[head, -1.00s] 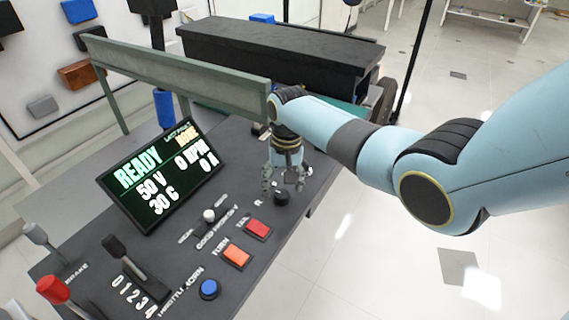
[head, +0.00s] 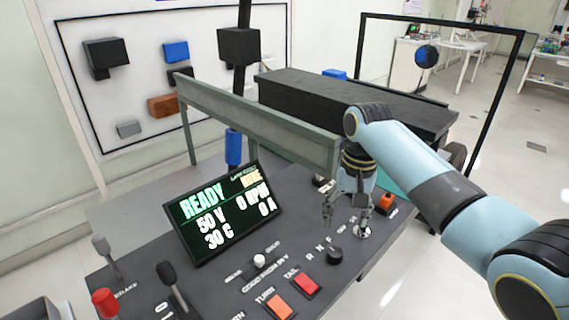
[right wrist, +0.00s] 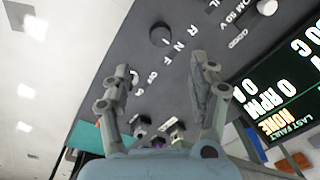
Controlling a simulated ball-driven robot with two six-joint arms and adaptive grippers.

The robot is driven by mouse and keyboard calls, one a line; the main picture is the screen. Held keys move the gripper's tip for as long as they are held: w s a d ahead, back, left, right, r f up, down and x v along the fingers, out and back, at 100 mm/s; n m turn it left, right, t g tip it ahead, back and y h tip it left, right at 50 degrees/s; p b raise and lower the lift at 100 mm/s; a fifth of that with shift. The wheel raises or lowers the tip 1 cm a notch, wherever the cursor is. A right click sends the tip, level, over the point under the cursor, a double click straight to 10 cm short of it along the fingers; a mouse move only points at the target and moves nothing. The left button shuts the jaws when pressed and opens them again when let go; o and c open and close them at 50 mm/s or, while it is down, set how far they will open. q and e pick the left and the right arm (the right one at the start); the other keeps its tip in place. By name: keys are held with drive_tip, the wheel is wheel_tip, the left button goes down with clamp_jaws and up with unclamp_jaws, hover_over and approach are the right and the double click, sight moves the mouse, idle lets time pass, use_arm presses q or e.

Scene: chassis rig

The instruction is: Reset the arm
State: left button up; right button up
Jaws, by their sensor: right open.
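My right gripper (head: 346,222) is open and empty above the dark control panel (head: 315,215), near its back edge. Its fingers point down, behind the black rotary knob (head: 335,256) marked R N F. In the right wrist view, the two spread fingers (right wrist: 160,78) have panel surface between them, and the knob (right wrist: 161,35) shows beyond the fingertips. A silver-based switch (head: 363,231) stands close by the right finger; I cannot tell whether they touch. My left gripper is not in view.
The lit READY display (head: 225,212) stands left of the gripper. A grey-green rail (head: 255,122) and a long black box (head: 350,100) lie behind. An orange button (head: 386,200) sits to the right. Red (head: 305,284) and orange (head: 279,306) buttons are in front.

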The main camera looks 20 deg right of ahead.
drive_tip(key=s+a+n+t+h, duration=0.15)
drive_tip(key=s+n, duration=0.25)
drive_tip(key=s, duration=1)
drive_tip(key=s+a+r+n+t, duration=0.25)
drive_tip(key=s+r, duration=0.45)
drive_tip(key=s, duration=0.5)
wheel_tip(320, 180, down, 35)
drive_tip(key=s+d+g+b, duration=0.2)
drive_tip(key=d+b, duration=0.1)
drive_tip(key=b, duration=0.6)
drive_tip(key=s+f+b, duration=0.4)
drive_tip(key=s+f, duration=0.5)
drive_tip(key=f, duration=0.3)
drive_tip(key=s+f+g+b, duration=0.1)
drive_tip(key=s+f+b, duration=0.3)
drive_tip(key=s+f, duration=0.5)
wheel_tip(320, 180, down, 3)
drive_tip(key=shift+s+d+f, duration=0.1)
drive_tip(key=shift+s+d, duration=0.15)
drive_tip(key=shift+d, duration=0.05)
